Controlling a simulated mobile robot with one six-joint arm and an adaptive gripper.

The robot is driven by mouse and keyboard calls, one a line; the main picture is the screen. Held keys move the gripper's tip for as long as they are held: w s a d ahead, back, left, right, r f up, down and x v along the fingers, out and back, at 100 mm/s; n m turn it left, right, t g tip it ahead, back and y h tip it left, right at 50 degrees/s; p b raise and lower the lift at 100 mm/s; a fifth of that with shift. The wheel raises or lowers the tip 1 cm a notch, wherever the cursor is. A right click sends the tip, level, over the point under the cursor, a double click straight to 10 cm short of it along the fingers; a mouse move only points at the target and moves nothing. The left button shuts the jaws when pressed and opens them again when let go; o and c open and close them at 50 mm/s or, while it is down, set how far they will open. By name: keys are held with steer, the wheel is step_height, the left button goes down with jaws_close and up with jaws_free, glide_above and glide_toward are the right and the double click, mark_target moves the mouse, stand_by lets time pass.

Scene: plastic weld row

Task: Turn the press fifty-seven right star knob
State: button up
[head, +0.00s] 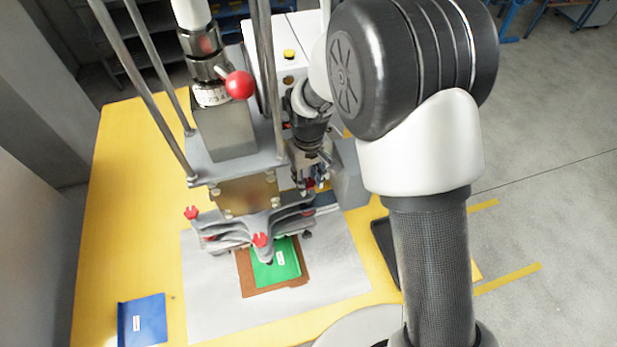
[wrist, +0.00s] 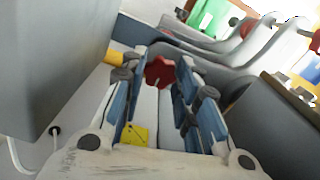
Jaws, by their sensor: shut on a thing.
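The press (head: 235,150) stands on the yellow bench, with red star knobs around its lower head. The right star knob (wrist: 159,72) is red and lobed, and sits between my fingertips in the wrist view. In the head view only a small red bit of it (head: 310,183) shows beside the fingers. My gripper (wrist: 160,80) is shut on this knob, with blue pads on either side of it. In the head view my gripper (head: 308,178) reaches the right side of the press head, and the arm partly covers it.
A left red knob (head: 191,212) and a front red knob (head: 261,240) are on the press arms. A green piece (head: 275,264) lies on a brown base below. Upright columns (head: 145,85) and a red ball handle (head: 239,84) rise nearby. A blue folder (head: 142,320) lies front left.

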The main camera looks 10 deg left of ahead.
mark_target(309, 183)
steer(key=o, duration=0.9)
steer(key=shift+c, duration=0.2)
steer(key=shift+o, duration=0.7)
steer(key=shift+r, duration=0.15)
steer(key=shift+o, duration=0.3)
step_height(309, 183, up, 12)
steer(key=s+d+r+m+t+b, duration=0.1)
steer(key=s+d+r+m+b, duration=0.2)
steer(key=d, duration=0.5)
steer(key=s+d+m+t+b, duration=0.3)
steer(key=s+d+b, duration=0.4)
steer(key=s+d, duration=0.7)
steer(key=s+f+m, duration=0.1)
steer(key=s, duration=0.2)
steer(key=shift+s+t, duration=0.3)
steer(key=shift+s, duration=0.1)
